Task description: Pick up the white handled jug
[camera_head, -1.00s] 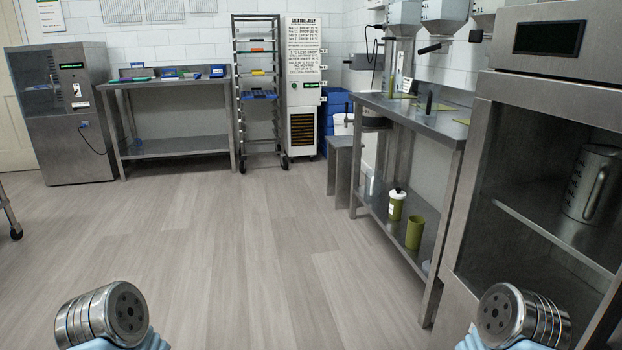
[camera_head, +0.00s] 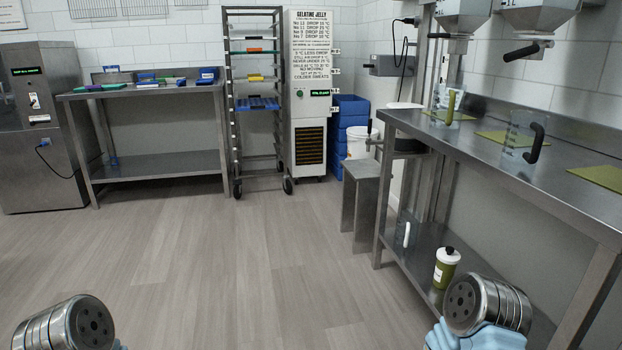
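The white handled jug (camera_head: 403,232) is a clear jug with a white handle. It stands on the lower shelf of the right-hand steel table, near that shelf's far end. Only parts of my two arms show at the bottom left and bottom right corners. The fingers of both grippers are out of view, so neither gripper is seen near the jug.
A black-handled jug (camera_head: 521,140) and an olive-handled jug (camera_head: 449,106) stand on the tabletop. A stool (camera_head: 367,185) stands beyond the table. The floor (camera_head: 230,260) is clear.

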